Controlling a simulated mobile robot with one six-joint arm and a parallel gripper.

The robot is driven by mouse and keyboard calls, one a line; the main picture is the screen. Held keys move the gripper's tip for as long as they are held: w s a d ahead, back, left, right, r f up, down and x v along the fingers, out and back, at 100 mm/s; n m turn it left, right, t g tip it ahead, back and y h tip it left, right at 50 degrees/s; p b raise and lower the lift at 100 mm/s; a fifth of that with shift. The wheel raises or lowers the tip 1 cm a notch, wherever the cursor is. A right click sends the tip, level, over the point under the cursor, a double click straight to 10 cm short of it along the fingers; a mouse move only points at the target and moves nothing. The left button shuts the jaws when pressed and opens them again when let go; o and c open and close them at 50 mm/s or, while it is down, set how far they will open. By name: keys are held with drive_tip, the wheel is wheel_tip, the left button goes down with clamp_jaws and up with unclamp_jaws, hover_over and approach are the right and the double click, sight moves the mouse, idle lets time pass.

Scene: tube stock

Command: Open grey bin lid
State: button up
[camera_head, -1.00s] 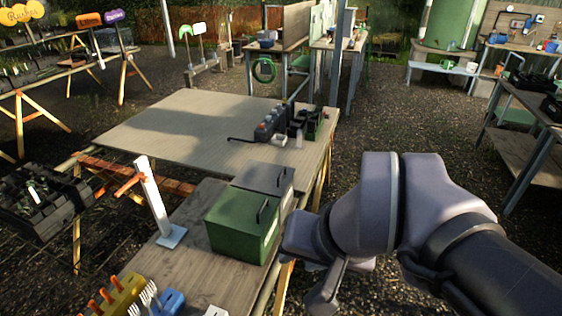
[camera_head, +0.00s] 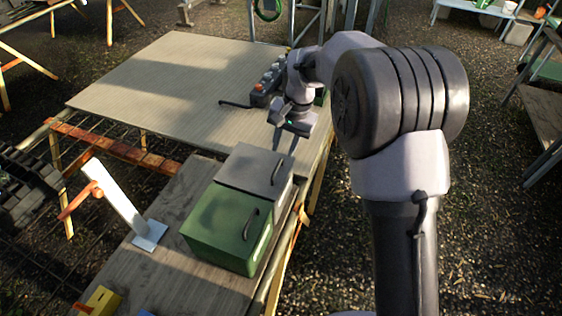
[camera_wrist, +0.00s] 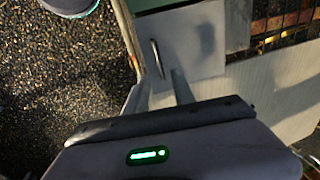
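The grey bin (camera_head: 254,168) stands on the wooden bench, directly behind the green bin. Its flat lid is closed and has a dark bar handle (camera_head: 277,169) near the right edge. The lid (camera_wrist: 190,45) and its handle (camera_wrist: 156,58) also show in the wrist view. My gripper (camera_head: 286,143) is above and beyond the bin's far right side, pointing down, apart from the handle. In the wrist view my gripper (camera_wrist: 160,95) shows two light fingers spread apart with nothing between them; their lower parts are hidden by the gripper body.
The green bin (camera_head: 222,225) touches the grey bin's near side. A white post on a plate (camera_head: 120,205) stands left of the bins. A black crate row with pots (camera_head: 265,88) sits on the larger table (camera_head: 170,80) behind. Gravel lies right of the bench.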

sight(279, 164)
drive_tip(key=f, duration=0.3)
drive_tip(key=a+f+b, duration=0.1)
drive_tip(key=f, duration=0.2)
drive_tip(key=shift+w+a+f, duration=0.1)
drive_tip(key=shift+w, duration=0.1)
clamp_jaws()
idle(1.0)
